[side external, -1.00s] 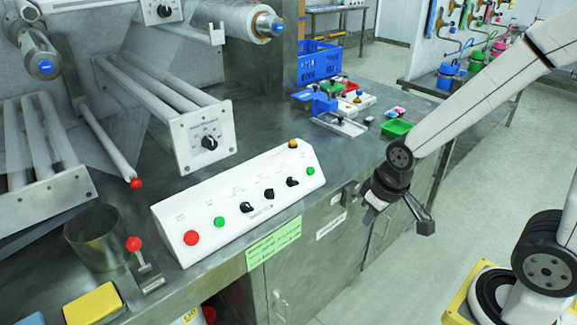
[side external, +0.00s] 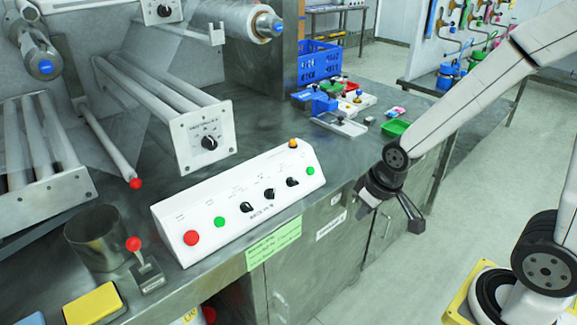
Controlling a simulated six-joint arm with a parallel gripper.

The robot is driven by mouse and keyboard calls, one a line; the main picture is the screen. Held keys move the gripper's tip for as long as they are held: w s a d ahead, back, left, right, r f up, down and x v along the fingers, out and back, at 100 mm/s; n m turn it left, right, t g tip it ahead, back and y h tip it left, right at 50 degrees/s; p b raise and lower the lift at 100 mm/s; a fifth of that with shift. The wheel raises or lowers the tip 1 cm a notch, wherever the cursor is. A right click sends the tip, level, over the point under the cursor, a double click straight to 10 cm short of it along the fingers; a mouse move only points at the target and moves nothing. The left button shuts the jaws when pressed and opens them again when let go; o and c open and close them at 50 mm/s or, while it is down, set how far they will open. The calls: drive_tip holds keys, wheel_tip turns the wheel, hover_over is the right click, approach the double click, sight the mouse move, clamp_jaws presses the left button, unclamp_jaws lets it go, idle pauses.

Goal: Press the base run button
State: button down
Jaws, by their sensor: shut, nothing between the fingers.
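A white sloped control box (side external: 262,205) stands at the front edge of the steel bench. Its face carries a red button (side external: 191,238), a green button (side external: 219,222) beside it, several black knobs, and another green button (side external: 310,171) at the right end. An orange button or lamp (side external: 293,143) is on its upper right corner. The labels are too small to read, so I cannot tell which is the base run button. My gripper (side external: 361,212) is shut and empty, tilted down in front of the bench edge, right of the box and apart from it.
A steel cup (side external: 93,240) and a red-knobbed lever (side external: 134,244) stand left of the box. Rollers with a white end plate (side external: 204,137) overhang behind it. A blue crate (side external: 319,62) and a green tray (side external: 396,128) are at the back right.

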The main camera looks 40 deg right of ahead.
sight(311, 171)
drive_tip(key=w+d+f+n+t+h, duration=0.15)
drive_tip(key=w+d+t, duration=0.3)
drive_tip(key=w, duration=0.45)
drive_tip(key=w+d+f+n+t+h, duration=0.1)
drive_tip(key=w+d+f+t, duration=0.1)
drive_tip(key=w+d+t, duration=0.45)
drive_tip(key=shift+w+d+f+n+t+h, duration=0.1)
drive_tip(key=shift+w+d+f+t+h, duration=0.3)
drive_tip(key=shift+t, duration=0.35)
drive_tip(key=shift+w+d+f+n+t+h, duration=0.15)
drive_tip(key=shift+d+t+h, duration=0.1)
drive_tip(key=shift+d+t, duration=0.4)
drive_tip(key=shift+w+d+f+n+t+h, duration=0.15)
drive_tip(key=shift+w+d+t+h, duration=0.15)
drive_tip(key=shift+t, duration=0.6)
drive_tip(key=shift+w, duration=0.1)
drive_tip(key=shift+w+f, duration=0.85)
drive_tip(key=shift+w, duration=0.3)
drive_tip(key=shift+w+f, duration=0.8)
drive_tip(key=shift+w, duration=0.35)
drive_tip(key=shift+w+f, duration=0.85)
drive_tip(key=shift+w, duration=0.3)
